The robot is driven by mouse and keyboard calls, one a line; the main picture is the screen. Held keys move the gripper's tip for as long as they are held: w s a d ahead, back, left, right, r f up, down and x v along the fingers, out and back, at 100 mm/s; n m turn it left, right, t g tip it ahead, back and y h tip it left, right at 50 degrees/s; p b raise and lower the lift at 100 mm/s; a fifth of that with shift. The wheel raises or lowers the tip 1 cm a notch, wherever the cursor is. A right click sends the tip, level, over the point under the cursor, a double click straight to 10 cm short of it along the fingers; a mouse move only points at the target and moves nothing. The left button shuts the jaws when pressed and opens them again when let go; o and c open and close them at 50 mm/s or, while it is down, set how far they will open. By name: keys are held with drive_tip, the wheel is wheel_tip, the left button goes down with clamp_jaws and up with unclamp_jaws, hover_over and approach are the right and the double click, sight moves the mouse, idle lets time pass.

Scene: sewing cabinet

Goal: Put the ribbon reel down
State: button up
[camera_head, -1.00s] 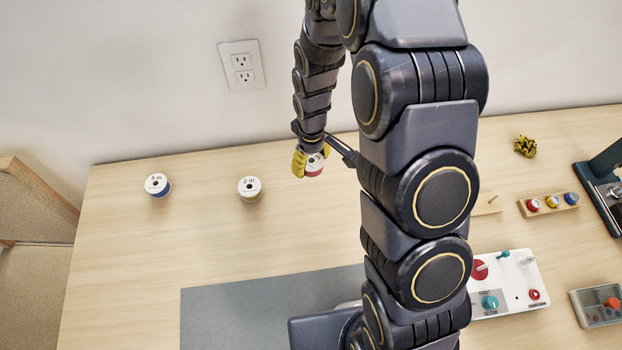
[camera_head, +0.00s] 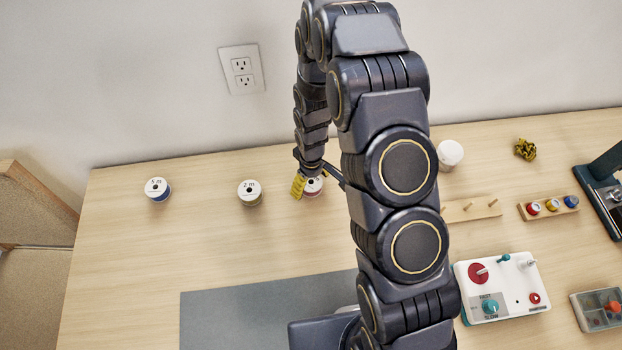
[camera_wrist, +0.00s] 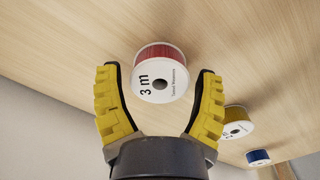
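The red ribbon reel, with a white face marked "3 m" (camera_wrist: 158,84), sits on the wooden table in the wrist view. In the head view the reel (camera_head: 314,187) is partly hidden by my gripper. My gripper (camera_wrist: 159,72) is open, with a yellow finger on each side of the reel and a visible gap on both sides. In the head view my gripper (camera_head: 309,183) is low over the table, around the reel. A yellow reel marked "2 m" (camera_head: 249,192) and a blue reel marked "5 m" (camera_head: 157,188) stand to its left in a row.
A grey mat (camera_head: 250,310) lies in front. To the right are a white round container (camera_head: 450,153), a pegged wooden rack (camera_head: 470,211), a spool holder (camera_head: 548,208) and a white control box (camera_head: 505,285). The table (camera_head: 205,240) between reels and mat is clear.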

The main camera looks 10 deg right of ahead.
drive_tip(key=shift+o, duration=0.2)
wheel_tip(320, 180, up, 11)
drive_tip(key=s+d+r+m+g, duration=0.1)
drive_tip(key=s+d+r+m, duration=0.1)
drive_tip(key=s+r, duration=0.7)
drive_tip(key=s+d+r+m, duration=0.2)
drive_tip(key=s+r+m, duration=0.3)
drive_tip(key=s+r, duration=0.5)
drive_tip(key=s, duration=0.5)
drive_tip(key=shift+d+g, duration=0.15)
drive_tip(key=shift+g, duration=0.25)
